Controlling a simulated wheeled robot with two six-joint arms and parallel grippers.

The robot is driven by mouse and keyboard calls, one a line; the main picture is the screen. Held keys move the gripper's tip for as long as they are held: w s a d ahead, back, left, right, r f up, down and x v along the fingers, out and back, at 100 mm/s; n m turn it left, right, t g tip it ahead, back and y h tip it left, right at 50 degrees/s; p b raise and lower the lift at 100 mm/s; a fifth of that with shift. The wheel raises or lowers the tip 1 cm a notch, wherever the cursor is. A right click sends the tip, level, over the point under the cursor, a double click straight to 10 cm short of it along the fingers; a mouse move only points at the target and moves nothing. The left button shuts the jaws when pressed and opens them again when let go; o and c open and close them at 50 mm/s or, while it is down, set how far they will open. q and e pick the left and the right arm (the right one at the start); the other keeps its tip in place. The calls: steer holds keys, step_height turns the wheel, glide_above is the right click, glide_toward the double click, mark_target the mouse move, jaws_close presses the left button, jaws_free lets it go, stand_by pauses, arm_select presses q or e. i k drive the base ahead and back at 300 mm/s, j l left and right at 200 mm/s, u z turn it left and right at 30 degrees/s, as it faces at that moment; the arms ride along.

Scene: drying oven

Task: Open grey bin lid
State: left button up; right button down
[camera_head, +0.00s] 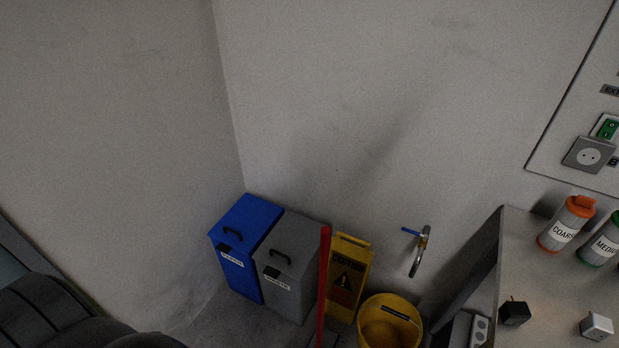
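The grey bin (284,291) stands on the floor against the back wall, with a white label on its front. Its grey lid (295,244) is closed and has a dark handle (280,256) near the front edge. Neither gripper shows in the head view. Dark rounded parts of my own body fill the lower left corner, well apart from the bin.
A blue bin (240,245) stands directly left of the grey bin. A red pole (323,285), yellow caution sign (348,275) and yellow bucket (390,325) stand to its right. A bench (540,285) with bottles is at right. Some floor (225,318) is clear in front.

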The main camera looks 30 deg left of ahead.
mark_target(290, 246)
steer(key=i+j+u, duration=0.1)
steer(key=u, duration=0.85)
